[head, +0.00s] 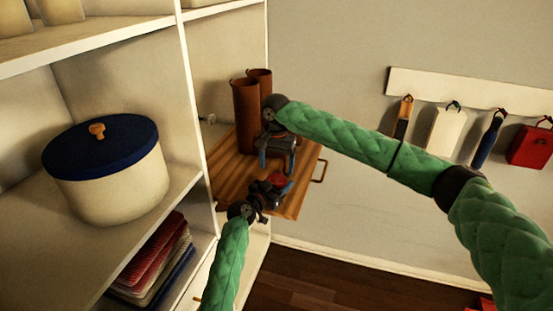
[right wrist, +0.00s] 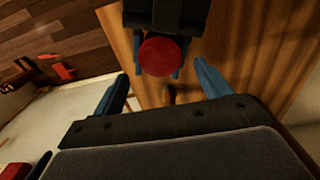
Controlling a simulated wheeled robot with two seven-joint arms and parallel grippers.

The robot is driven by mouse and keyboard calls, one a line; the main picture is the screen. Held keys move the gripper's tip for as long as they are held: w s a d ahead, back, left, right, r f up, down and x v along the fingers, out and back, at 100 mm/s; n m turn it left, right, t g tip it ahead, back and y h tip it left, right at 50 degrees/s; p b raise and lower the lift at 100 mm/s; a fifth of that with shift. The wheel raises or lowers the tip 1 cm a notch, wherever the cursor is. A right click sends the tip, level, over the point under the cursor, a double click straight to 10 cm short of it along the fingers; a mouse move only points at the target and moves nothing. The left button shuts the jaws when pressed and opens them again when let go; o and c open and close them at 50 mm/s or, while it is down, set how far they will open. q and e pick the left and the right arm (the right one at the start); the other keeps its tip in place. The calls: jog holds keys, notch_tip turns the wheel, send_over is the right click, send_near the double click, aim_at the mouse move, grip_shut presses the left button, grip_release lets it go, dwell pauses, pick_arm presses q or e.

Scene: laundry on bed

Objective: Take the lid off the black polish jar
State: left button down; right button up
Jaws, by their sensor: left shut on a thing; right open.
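A round red thing (head: 277,179), seemingly the top of the jar, is held in my left gripper (head: 280,184) above the wooden pull-out board. In the right wrist view it is a flat red disc (right wrist: 160,57) between the left gripper's blue fingers. The gripper hides its sides, so I cannot tell whether the body below is black. My right gripper (head: 277,165) is open and empty, just beyond the left one in the head view. In the right wrist view its two blue fingers stand apart on either side of the disc, not touching it.
Shelves at left hold a cream pot with a blue lid (head: 105,145) and folded cloths (head: 150,255). Brushes hang from a wall rack (head: 480,92).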

aim_at(276, 178)
jog(key=shift+f, duration=2.45)
jog(key=c, duration=1)
jog(key=shift+n, duration=1.7)
jog(key=o, duration=1.1)
jog(key=shift+c, duration=0.2)
jog(key=shift+r, duration=0.1)
